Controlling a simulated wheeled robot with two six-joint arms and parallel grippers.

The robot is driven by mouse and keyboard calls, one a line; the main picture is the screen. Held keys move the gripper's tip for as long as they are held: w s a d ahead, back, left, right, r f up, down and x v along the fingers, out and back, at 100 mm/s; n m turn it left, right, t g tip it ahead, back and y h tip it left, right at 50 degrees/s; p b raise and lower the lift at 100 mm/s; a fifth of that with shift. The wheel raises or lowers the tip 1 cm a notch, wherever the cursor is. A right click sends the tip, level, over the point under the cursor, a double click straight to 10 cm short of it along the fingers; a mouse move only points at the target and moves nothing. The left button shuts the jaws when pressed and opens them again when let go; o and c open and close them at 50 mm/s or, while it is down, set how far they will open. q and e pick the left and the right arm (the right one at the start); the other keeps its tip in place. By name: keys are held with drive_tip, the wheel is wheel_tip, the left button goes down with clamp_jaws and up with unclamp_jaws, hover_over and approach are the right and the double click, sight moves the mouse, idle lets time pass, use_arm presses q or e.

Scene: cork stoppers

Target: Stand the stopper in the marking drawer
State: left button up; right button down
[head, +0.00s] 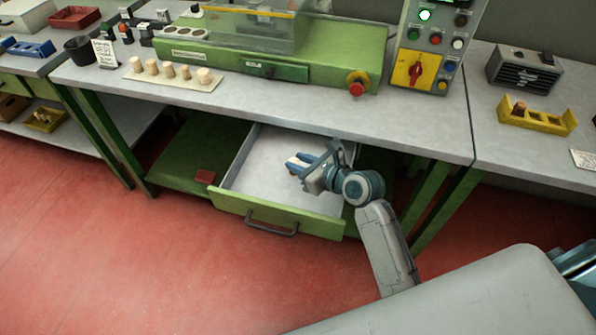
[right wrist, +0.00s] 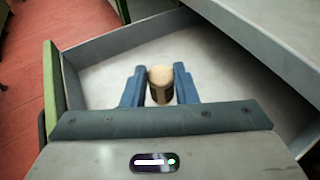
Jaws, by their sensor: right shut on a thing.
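The marking drawer (head: 240,207) stands pulled open under the bench, with a green front, a dark handle and a pale, bare floor inside. My right gripper (head: 300,164) reaches into the drawer from the right and is shut on a cork stopper. In the right wrist view the stopper (right wrist: 160,75) sits between the two blue fingers, its upper part tan and its lower part dark. I cannot tell whether it touches the drawer floor (right wrist: 205,65). My left gripper is not in view.
Several pale stoppers stand on a board (head: 150,82) on the bench above. A yellow holder (head: 560,127) with a brown stopper is at the right. A dark red block (head: 205,177) lies left of the drawer. The bench edge overhangs the drawer's back.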

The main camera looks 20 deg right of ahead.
sight(299, 186)
wheel_tip(299, 186, down, 3)
drive_tip(key=shift+a+f, duration=0.1)
drive_tip(key=shift+f, duration=0.3)
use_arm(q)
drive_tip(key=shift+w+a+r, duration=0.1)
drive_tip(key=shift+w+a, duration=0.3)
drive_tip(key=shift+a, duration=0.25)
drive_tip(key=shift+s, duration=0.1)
use_arm(e)
drive_tip(key=shift+f, duration=0.1)
drive_tip(key=c, duration=1.1)
unclamp_jaws()
drive_tip(key=shift+c, duration=0.2)
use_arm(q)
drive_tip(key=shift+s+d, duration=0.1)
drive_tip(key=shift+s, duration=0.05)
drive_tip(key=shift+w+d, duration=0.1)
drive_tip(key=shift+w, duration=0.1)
